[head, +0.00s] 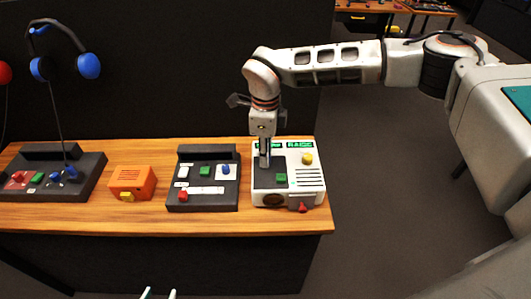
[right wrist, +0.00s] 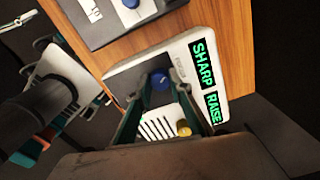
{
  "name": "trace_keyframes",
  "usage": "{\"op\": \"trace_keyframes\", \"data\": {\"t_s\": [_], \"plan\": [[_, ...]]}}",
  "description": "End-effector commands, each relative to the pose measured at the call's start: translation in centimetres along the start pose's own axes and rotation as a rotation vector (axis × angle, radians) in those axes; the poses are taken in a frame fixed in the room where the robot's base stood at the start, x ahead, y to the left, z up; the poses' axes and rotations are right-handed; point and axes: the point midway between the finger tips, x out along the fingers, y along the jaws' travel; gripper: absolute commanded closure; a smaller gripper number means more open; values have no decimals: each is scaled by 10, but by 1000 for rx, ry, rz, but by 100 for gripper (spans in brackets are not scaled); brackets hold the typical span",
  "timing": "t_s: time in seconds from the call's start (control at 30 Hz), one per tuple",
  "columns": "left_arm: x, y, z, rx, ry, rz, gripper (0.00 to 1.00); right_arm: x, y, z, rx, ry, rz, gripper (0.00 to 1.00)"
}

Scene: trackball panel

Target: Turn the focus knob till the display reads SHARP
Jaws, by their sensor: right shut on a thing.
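The white panel (head: 262,187) stands at the right end of the wooden desk; it also shows in the right wrist view (right wrist: 128,76). Its display (right wrist: 203,63) reads SHARP in green letters; in the head view my gripper partly covers it. My right gripper (head: 264,162) points down onto the panel's upper left. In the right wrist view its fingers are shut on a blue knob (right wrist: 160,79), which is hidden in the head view. The label beside the knob is too small to read. My left gripper (head: 159,294) is open and empty at the bottom edge of the head view.
A second display (head: 300,144) reads RAISE. A dark control box (head: 204,205), an orange box (head: 133,182) and another dark console (head: 88,186) stand to the left.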

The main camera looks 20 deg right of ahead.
Motion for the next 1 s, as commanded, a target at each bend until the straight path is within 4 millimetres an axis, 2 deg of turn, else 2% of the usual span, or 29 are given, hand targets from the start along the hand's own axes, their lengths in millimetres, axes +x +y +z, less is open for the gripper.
{"op": "trace_keyframes", "data": {"t_s": [0.1, 0.13, 0.2, 0.53, 0.67, 0.77, 1.0], "plan": [[0, 0, 0, 0, 0, 0, 60, 0, 0, 0, 1, -1, 0, 100], [0, 0, 0, 0, 0, 0, 60, 0, 0, 0, 2, -1, 0, 78], [0, 0, 0, 0, 0, 0, 60, 0, 0, 0, 2, -1, 0, 63], [0, 0, 2, 0, -3, 0, 60, -1, 0, 0, 3, -1, 0, 63], [0, 0, 2, 0, -3, 0, 60, -10, -1, 0, 3, -2, -1, 63], [0, 0, 1, 0, -2, 0, 60, -25, -1, 1, 2, -3, -3, 63], [0, 0, 1, 0, -1, 0, 60, -74, -1, 0, 3, -2, -4, 63]]}}
